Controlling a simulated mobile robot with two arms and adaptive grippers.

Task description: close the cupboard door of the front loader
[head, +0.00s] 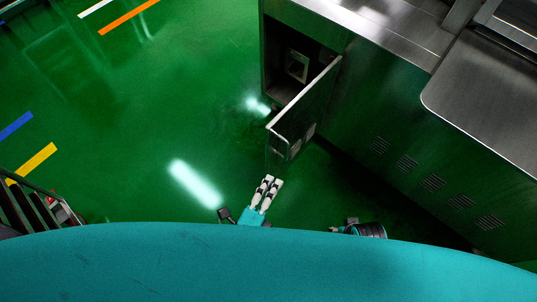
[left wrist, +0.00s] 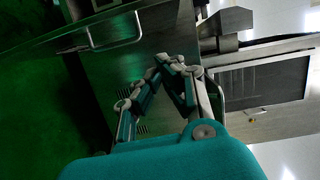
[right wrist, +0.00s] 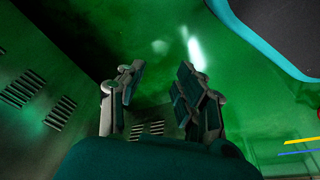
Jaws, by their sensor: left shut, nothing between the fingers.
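The front loader's cupboard door (head: 303,108) stands open in the head view, swung out from the steel cabinet towards me. The dark cupboard interior (head: 285,75) shows behind it. My left gripper (head: 270,181) is shut and empty, just below the door's near end in the picture and apart from it. Its fingertips (left wrist: 168,62) meet in the left wrist view, with a steel panel and bar handle (left wrist: 115,42) beyond; I cannot tell whether that is the door. My right gripper (right wrist: 160,72) is open and empty in the right wrist view, beside a vented steel panel.
The steel machine body (head: 390,110) with vent slots fills the right of the head view. Green floor (head: 150,130) lies clear to the left of the door. A railing or steps (head: 30,205) stand at the lower left. My teal body covers the bottom.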

